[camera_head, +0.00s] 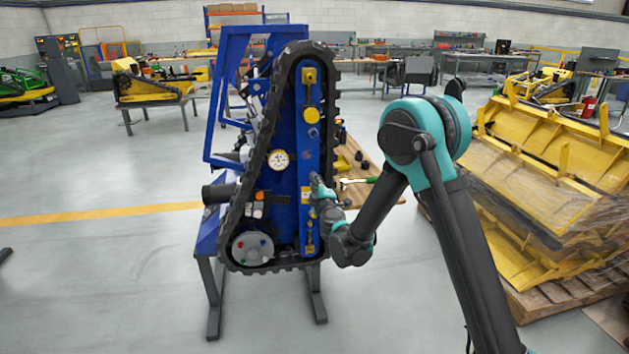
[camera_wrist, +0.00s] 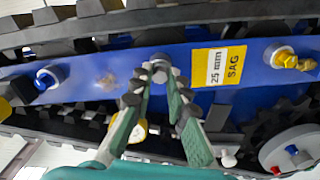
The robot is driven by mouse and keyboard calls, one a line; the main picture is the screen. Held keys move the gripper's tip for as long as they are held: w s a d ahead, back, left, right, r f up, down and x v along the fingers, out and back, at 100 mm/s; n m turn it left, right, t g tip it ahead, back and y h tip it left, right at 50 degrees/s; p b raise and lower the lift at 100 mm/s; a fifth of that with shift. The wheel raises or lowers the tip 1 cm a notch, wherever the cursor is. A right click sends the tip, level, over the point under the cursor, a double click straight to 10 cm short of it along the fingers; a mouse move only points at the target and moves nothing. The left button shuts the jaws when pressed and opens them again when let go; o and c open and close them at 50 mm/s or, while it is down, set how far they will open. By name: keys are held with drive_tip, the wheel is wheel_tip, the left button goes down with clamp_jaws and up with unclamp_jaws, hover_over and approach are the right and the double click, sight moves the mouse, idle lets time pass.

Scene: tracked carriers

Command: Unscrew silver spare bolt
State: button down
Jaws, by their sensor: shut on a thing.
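The silver spare bolt (camera_wrist: 158,65) is a grey bolt head on the blue side beam (camera_wrist: 110,75) of the tracked carrier, in the wrist view left of the yellow "25 mm SAG" label (camera_wrist: 232,67). My gripper (camera_wrist: 158,78) is shut on it, with a green-and-grey finger on each side. The fingertips hide part of the bolt. In the head view my gripper (camera_head: 317,184) meets the blue beam (camera_head: 307,150) at mid height from the right. The bolt is hidden there. I cannot tell how far it is threaded in.
A black rubber track (camera_head: 254,165) loops around the beam. Yellow fittings (camera_head: 312,116) sit above my gripper, and a gauge (camera_head: 279,160) is to the left. A wooden table (camera_head: 365,172) with tools stands behind. Stacked yellow frames (camera_head: 540,190) are at right. The floor at left is clear.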

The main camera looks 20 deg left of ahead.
drive_tip(key=c, duration=1.6)
unclamp_jaws()
drive_tip(key=shift+c, duration=0.2)
drive_tip(key=m, duration=2.9)
